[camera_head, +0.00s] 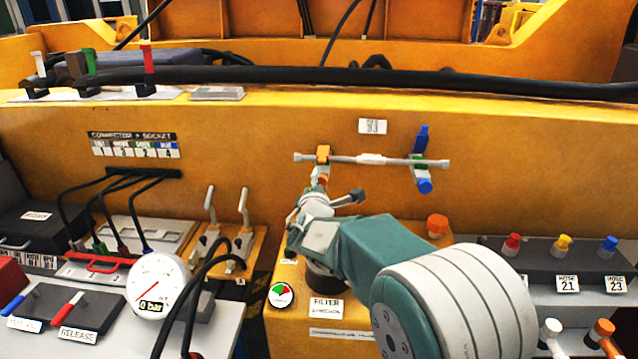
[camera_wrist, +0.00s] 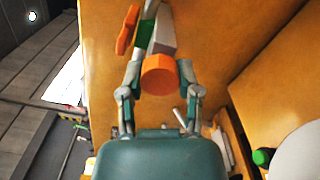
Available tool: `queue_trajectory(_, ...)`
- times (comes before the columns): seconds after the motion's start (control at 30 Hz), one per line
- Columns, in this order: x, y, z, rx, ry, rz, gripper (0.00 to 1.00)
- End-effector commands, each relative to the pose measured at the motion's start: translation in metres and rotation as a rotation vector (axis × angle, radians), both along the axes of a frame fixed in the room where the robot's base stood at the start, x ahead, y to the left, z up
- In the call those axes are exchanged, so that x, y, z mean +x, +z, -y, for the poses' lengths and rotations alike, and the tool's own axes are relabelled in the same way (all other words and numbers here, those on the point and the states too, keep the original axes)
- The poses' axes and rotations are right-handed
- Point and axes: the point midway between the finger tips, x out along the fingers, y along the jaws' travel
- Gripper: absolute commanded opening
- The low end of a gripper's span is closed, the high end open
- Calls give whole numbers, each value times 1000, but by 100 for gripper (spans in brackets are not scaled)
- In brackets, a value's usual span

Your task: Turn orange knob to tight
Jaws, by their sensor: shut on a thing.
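The orange knob (camera_wrist: 160,76) is a short cylinder at the lower end of an orange clamp. My gripper (camera_wrist: 159,70) is shut on the knob, with one finger on each side, in the wrist view. In the head view the orange clamp (camera_head: 323,155) sits at the left end of a grey horizontal pipe (camera_head: 370,159) in front of the yellow wall. My gripper (camera_head: 320,187) reaches up to it from below and mostly hides the knob. The clamp's orange lever (camera_wrist: 127,30) shows beyond the knob in the wrist view. No tight mark is readable.
A similar blue clamp (camera_head: 423,165) sits at the pipe's right end. Below are a filter box with a label (camera_head: 326,308), an orange cap (camera_head: 437,224) and two upright levers (camera_head: 243,207). A pressure gauge (camera_head: 156,286) reads 0 bar. Black cables hang at left.

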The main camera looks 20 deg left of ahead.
Motion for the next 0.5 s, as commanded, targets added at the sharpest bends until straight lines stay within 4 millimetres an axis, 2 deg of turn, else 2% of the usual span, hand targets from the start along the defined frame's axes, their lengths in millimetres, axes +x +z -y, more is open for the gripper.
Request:
queue_trajectory(0.2,0,-3,1,180,0,-50,0)
queue_trajectory(0.5,0,-4,2,364,-2,-97,0)
